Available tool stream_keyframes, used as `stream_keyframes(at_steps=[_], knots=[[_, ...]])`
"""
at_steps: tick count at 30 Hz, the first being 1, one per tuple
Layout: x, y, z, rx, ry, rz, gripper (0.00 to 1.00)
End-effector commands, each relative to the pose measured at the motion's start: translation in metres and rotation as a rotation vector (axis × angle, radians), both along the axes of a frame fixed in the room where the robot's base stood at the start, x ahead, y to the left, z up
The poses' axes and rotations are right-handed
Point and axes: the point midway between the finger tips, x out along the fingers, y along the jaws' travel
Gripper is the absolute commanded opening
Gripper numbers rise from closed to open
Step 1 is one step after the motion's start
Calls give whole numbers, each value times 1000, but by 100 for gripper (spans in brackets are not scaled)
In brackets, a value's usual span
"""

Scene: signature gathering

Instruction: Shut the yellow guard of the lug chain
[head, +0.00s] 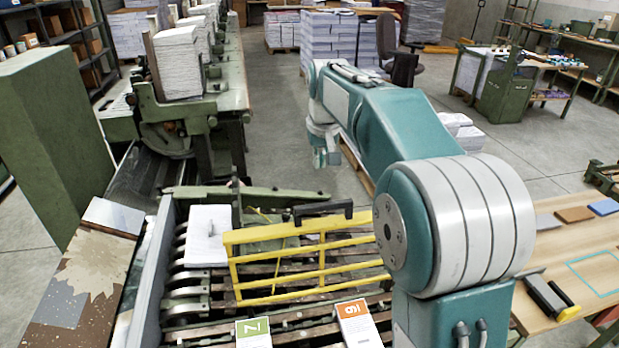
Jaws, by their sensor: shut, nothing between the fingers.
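The yellow guard (322,251) is a barred frame over the lug chain (285,316) in the lower middle of the head view. It looks raised and tilted, with slats of the chain showing through and below its bars; its exact angle is hard to tell. A black handle (323,211) sits on its top bar. My arm hides the guard's right end. My gripper (325,163) hangs beyond the guard, above and past the handle in the picture, apart from it. It is shut and empty, and small in view.
A white stack of sheets (207,235) lies left of the guard. Orange (355,322) and green (254,332) numbered pieces stand at the near side. A wooden table (585,245) is at right. A green cabinet (50,140) stands at left. Open floor lies beyond the machine.

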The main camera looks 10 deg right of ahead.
Motion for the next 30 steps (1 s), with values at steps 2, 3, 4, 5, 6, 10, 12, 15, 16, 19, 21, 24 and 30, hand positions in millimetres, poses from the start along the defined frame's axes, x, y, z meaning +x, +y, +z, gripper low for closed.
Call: stream_keyframes(at_steps=[2, 3, 4, 5, 6, 10, 12, 15, 16, 19, 21, 24, 30], knots=[[2, 0, -14, -1, 4, -1, 0], [4, 1, -21, -2, 5, -1, 0], [5, 2, -27, -3, 5, -1, 0], [7, 3, -32, -4, 4, 0, 0], [8, 5, -39, -6, 5, 1, 0], [13, 9, -61, -9, 3, 0, 0], [16, 10, -72, -10, 4, 1, 0], [19, 8, -87, -8, 3, 0, 0], [20, 7, -91, -8, 3, 0, 0], [4, 6, -84, -7, -2, 0, 0], [-5, 4, -83, -5, -3, 0, 0], [-13, 4, -83, -5, -1, 0, 0], [-20, 7, -83, -8, 0, 0, 0]])
